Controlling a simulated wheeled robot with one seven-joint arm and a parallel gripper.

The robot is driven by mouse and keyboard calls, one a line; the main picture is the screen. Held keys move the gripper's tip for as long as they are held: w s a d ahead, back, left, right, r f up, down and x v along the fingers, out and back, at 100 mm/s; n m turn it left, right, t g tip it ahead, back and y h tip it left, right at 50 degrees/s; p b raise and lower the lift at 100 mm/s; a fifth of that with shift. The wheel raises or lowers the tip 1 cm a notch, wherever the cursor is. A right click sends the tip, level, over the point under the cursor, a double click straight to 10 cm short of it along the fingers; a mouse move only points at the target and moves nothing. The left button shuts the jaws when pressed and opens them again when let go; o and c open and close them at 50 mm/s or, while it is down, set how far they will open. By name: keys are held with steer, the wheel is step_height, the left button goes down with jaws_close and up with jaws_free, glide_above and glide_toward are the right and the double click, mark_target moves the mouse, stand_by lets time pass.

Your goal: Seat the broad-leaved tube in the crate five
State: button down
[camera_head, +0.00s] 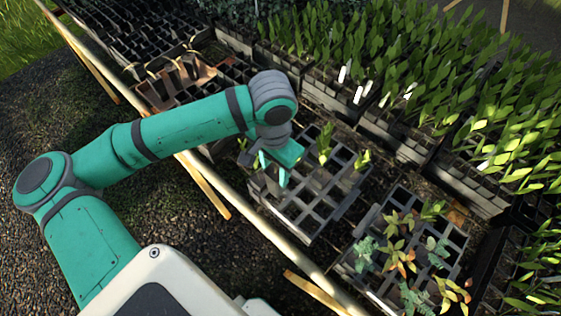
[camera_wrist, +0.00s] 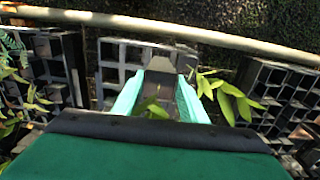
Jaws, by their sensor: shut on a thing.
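My gripper (camera_head: 275,178) is over the middle crate (camera_head: 300,233) in the head view, pointing down. In the wrist view its teal fingers (camera_wrist: 160,92) are shut on a dark grey square tube (camera_wrist: 158,79) with a green leaf between them. Broad green leaves (camera_wrist: 235,98) show just right of the fingers; I cannot tell whether they belong to this tube. The tube is over or within the grid of the light grey crate (camera_wrist: 108,72); its lower end is hidden, so I cannot tell whether it is in a cell. No crate number is readable.
Two leafy seedlings (camera_head: 325,143) stand at the middle crate's far side. A right-hand crate (camera_head: 385,208) holds several mixed plants. Dense rows of green plants (camera_head: 400,60) fill the back. A pale rail (camera_head: 270,225) runs along the near edge. Several front cells are empty.

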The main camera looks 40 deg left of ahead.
steer(key=shift+f, duration=1.15)
steer(key=shift+s+f, duration=0.15)
steer(key=shift+f, duration=0.25)
steer(key=shift+f, duration=4.75)
steer(key=c, duration=1)
jaws_free()
steer(key=shift+r, duration=0.1)
step_height(320, 180, up, 11)
steer(key=shift+f, duration=0.2)
